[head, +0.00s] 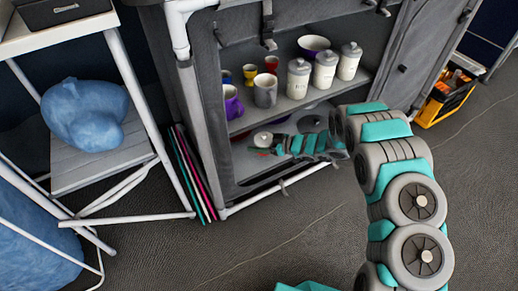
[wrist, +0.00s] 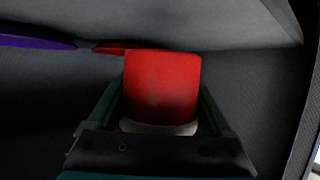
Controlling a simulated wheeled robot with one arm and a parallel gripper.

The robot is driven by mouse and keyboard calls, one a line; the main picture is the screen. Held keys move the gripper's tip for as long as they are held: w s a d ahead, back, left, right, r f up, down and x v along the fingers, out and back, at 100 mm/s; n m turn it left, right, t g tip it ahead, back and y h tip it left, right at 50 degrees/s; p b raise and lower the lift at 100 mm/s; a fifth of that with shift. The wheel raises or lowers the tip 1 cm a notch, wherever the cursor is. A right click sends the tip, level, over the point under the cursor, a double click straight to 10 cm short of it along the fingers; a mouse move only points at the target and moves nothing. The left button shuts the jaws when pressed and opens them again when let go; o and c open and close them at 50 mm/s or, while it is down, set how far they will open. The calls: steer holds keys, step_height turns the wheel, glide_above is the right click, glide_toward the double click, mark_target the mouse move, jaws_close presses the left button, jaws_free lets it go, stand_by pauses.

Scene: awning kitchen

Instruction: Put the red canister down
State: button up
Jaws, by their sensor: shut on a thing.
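The red canister (wrist: 162,85) fills the middle of the wrist view, with a pale band at its near end. My gripper (wrist: 162,108) is shut on it, with one dark green finger along each side. In the head view my arm reaches into the lower compartment of the grey cabinet (head: 188,125), and my gripper (head: 275,145) is inside it near the left. The canister is mostly hidden there; only a small red patch shows by the gripper. I cannot tell whether the canister touches the compartment floor.
The upper shelf holds lidded white jars (head: 325,71), a grey mug (head: 265,90), a purple mug (head: 232,102) and small cups. A pot lid (head: 311,123) shows in the lower compartment behind my arm. A white-framed rack (head: 135,90) stands left. The floor in front is clear.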

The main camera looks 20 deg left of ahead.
steer(key=shift+f, duration=1.8)
steer(key=o, duration=1.2)
steer(key=v, duration=1)
steer(key=shift+d+r, duration=0.15)
steer(key=shift+d, duration=0.1)
steer(key=shift+v, duration=0.8)
steer(key=shift+s, duration=0.1)
